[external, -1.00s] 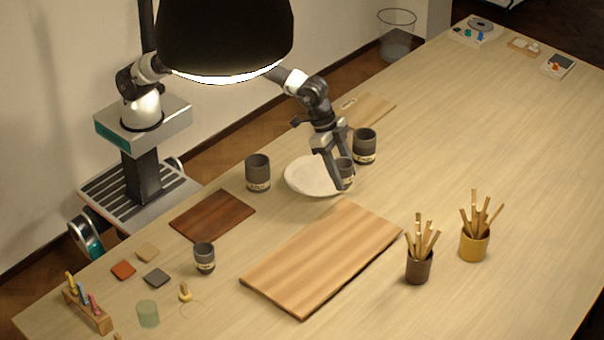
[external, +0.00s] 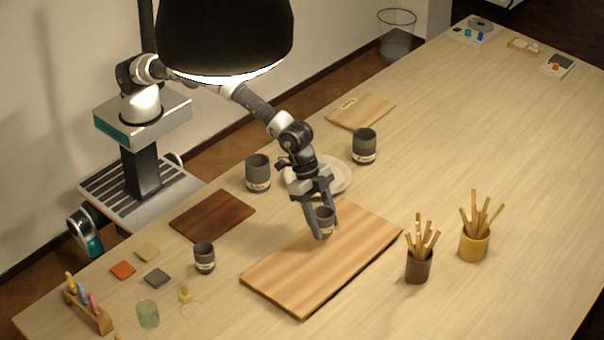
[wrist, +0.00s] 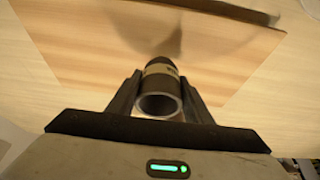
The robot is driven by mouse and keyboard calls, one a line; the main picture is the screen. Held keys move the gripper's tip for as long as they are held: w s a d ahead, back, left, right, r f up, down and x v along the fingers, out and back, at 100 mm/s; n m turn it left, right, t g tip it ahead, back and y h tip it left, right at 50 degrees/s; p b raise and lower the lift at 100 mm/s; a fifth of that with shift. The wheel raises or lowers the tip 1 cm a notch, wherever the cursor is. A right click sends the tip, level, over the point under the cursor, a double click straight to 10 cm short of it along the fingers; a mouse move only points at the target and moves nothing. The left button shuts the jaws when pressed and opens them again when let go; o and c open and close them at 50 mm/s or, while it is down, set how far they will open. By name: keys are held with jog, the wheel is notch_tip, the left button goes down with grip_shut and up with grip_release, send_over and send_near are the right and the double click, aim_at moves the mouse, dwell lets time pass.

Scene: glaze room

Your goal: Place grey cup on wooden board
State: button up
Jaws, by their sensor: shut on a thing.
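My gripper (external: 321,228) is shut on a small grey cup (external: 325,217) with a pale band. The cup is upright over the upper part of the light wooden board (external: 300,275). In the wrist view the cup (wrist: 160,88) sits between the two fingers, its open rim toward the camera, with the board (wrist: 80,50) beyond it. I cannot tell whether its base touches the board. Other grey cups stand on the table: one (external: 258,172) left of the white plate (external: 338,176), one (external: 364,146) right of it, and a smaller one (external: 204,258) left of the board.
A dark wooden board (external: 212,215) lies to the left and another light board (external: 361,111) behind. A brown pot (external: 418,266) and a yellow pot (external: 474,244) of sticks stand right of the light board. A lamp shade (external: 225,40) hangs above.

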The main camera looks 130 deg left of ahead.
jog(key=shift+f, duration=1.25)
jog(key=shift+f, duration=0.2)
jog(key=o, duration=1.1)
